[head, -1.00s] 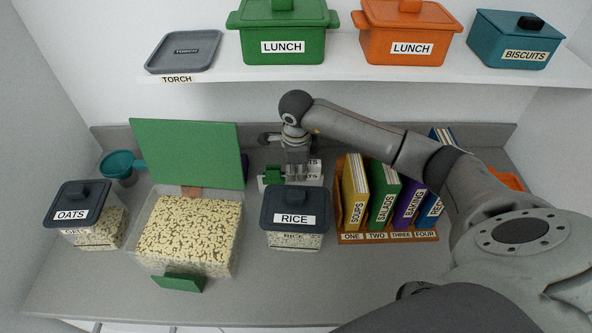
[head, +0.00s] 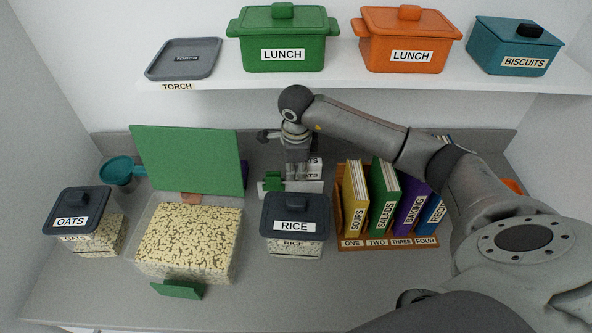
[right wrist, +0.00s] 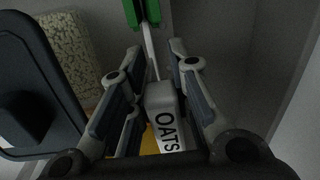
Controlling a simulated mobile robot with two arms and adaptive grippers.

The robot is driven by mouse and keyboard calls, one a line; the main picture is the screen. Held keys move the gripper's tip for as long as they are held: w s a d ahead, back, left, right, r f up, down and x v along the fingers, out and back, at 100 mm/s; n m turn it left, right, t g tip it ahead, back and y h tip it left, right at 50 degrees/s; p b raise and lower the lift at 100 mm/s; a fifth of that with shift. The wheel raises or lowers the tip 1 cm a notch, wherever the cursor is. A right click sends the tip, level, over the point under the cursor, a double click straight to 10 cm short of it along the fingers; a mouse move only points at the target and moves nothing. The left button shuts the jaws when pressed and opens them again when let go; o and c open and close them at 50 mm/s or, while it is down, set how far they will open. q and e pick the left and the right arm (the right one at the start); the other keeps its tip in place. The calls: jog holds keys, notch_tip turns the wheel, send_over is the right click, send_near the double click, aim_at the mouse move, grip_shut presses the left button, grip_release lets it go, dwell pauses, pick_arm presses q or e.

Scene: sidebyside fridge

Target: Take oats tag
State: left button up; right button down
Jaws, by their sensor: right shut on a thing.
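My right gripper (head: 297,174) is behind the rice container, pointing down. In the right wrist view its fingers (right wrist: 155,85) are shut on a pale block-like tag marked OATS (right wrist: 168,128). In the head view white label parts (head: 313,174) ending in "TS" show beside the fingers. The lower part of this spot is hidden by the rice container. My left gripper is not in view.
A rice container (head: 295,212) stands just in front of the gripper. A green clip-like piece (head: 273,181) is to its left. A book rack (head: 385,242) stands to its right. A shelf (head: 350,72) runs above.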

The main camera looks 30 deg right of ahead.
jog(key=shift+s+r, duration=0.1)
jog(key=shift+r+p, duration=1)
jog(key=shift+r, duration=1)
jog(key=shift+a, duration=0.1)
